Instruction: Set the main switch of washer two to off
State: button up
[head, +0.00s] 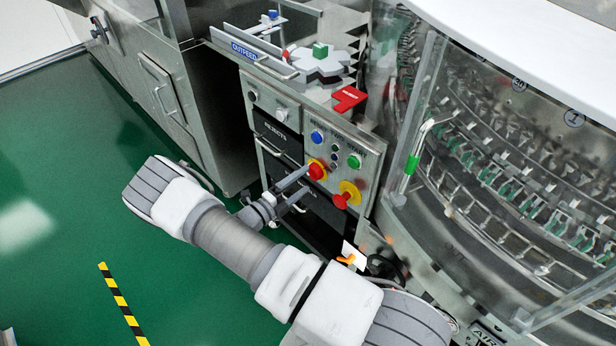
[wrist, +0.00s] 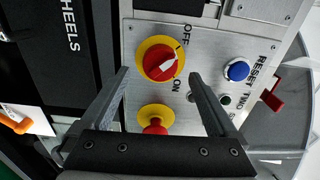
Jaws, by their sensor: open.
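The main switch is a red knob on a yellow disc (wrist: 147,54), on a grey control panel (wrist: 212,60) with OFF and ON printed beside it. A white mark on the knob lies toward its right side in the wrist view; I cannot tell firmly which label it points at. The switch also shows in the head view (head: 316,171). My gripper (wrist: 158,76) is open, its two fingers reaching toward the panel on either side of the knob in the wrist view. In the head view my gripper (head: 304,186) is close to the switch; contact cannot be told.
A red push button on yellow (head: 347,195) sits close beside the switch. A blue button (head: 317,137) and a green button (head: 354,161) are higher on the panel. The glass-walled rotary machine (head: 510,170) stands to the right. Green floor (head: 60,190) is open at left.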

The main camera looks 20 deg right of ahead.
jog(key=v, duration=1.4)
jog(key=shift+p, duration=0.35)
jog(key=s+d+r+m+g+y+p, duration=0.2)
jog(key=r+m+g+y, duration=0.1)
jog(key=r+m, duration=0.5)
jog(key=s+d+r+m+g+y+p, duration=0.2)
jog(key=r+m+g+y, duration=0.1)
jog(key=r+m, duration=0.55)
jog(key=s+d+r+m+g+y+p, duration=0.25)
jog(key=r+m, duration=0.25)
jog(key=r, duration=0.6)
jog(key=s+r+m+t+y+p, duration=0.2)
jog(key=s+r+m+t+y, duration=0.1)
jog(key=s+r+m, duration=0.4)
jog(key=s+a+r+m+t+y+p, duration=0.1)
jog(key=s+r+m+t+y+p, duration=0.2)
jog(key=s+r+m, duration=0.4)
jog(key=shift+r+m+t+y, duration=0.65)
jog(key=shift+r+m+y, duration=0.4)
jog(key=shift+r+m, duration=1.85)
jog(key=shift+s+r+n, duration=0.1)
jog(key=shift+r+n, duration=0.2)
jog(key=shift+n, duration=0.05)
jog(key=shift+c, duration=0.2)
